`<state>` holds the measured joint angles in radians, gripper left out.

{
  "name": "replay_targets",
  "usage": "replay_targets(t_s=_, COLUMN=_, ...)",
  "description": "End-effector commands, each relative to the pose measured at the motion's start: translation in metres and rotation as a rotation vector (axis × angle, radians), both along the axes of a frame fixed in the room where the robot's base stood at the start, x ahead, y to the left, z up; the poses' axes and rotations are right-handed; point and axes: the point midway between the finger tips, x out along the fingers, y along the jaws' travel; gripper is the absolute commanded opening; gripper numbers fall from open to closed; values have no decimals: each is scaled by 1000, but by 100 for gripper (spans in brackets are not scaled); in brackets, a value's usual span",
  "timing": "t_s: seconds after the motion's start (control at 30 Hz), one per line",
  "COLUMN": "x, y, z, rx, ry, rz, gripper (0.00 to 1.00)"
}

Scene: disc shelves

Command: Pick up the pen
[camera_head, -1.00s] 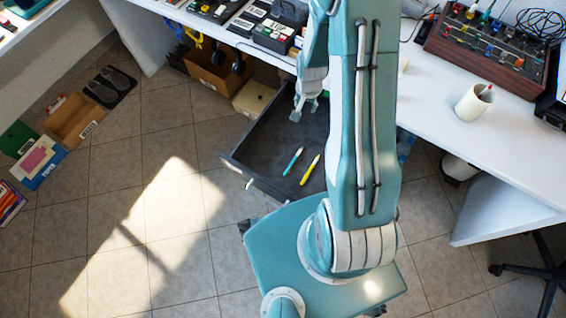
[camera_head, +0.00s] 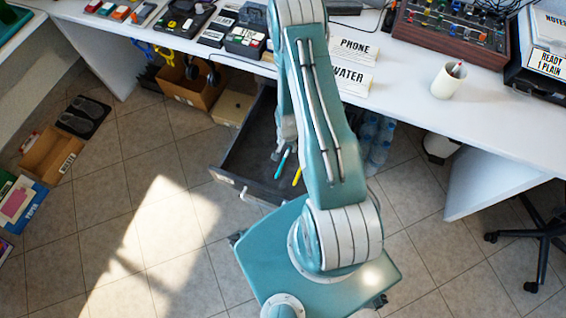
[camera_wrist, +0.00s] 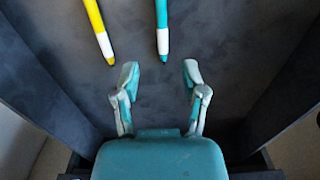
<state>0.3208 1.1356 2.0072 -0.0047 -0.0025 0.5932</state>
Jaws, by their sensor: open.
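Two pens lie in an open dark drawer (camera_head: 238,160). The teal pen (camera_head: 282,163) has a white band near its tip; it also shows in the wrist view (camera_wrist: 162,28), its tip pointing toward the gap between my fingers. The yellow pen (camera_head: 297,176) lies to its right in the head view, partly hidden by my arm, and at the upper left in the wrist view (camera_wrist: 98,30). My gripper (camera_wrist: 158,72) is open and empty, its fingertips just short of the teal pen's tip. In the head view my gripper (camera_head: 280,148) is small, over the drawer.
The drawer's dark walls rise on both sides of my gripper in the wrist view. A white desk (camera_head: 400,110) stands above and behind the drawer, with a cup (camera_head: 447,82) on it. Boxes (camera_head: 190,85) sit under the desk to the left. Open tiled floor lies in front.

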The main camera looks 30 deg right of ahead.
Motion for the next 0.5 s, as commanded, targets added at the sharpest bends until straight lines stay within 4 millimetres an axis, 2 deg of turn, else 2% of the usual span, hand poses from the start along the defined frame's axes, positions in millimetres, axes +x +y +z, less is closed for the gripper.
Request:
replay_targets(t_s=0.3, x=-3, y=5, z=-41, rx=1, ry=2, rz=1, gripper=55)
replay_targets(t_s=0.5, x=-3, y=4, z=-52, rx=0, ry=2, rz=0, gripper=55)
